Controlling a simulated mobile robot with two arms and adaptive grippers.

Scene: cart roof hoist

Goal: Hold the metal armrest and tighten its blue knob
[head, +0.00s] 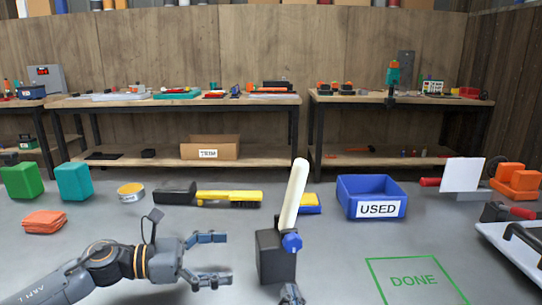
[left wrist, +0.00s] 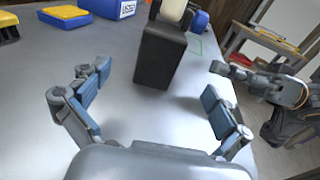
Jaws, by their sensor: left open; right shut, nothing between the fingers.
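The armrest is a long cream bar (head: 293,198) leaning slightly right, rising from a black block (head: 272,258) on the grey table. Its blue knob (head: 291,243) sits at the bar's lower end. In the left wrist view, the black block (left wrist: 158,58) is ahead, with the bar's lower part (left wrist: 172,11) and the knob (left wrist: 200,21) at the top edge. My left gripper (head: 221,258) is open and empty, left of the block, its fingers pointing at it. My right gripper (head: 291,294) is shut below the knob, mostly cut off by the lower edge; it also shows in the left wrist view (left wrist: 222,69).
A blue USED bin (head: 370,189) stands behind to the right. A green DONE outline (head: 414,281) marks clear table at right. A yellow-and-black tool (head: 228,198), a tin (head: 131,192) and green boxes (head: 74,182) lie behind at left.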

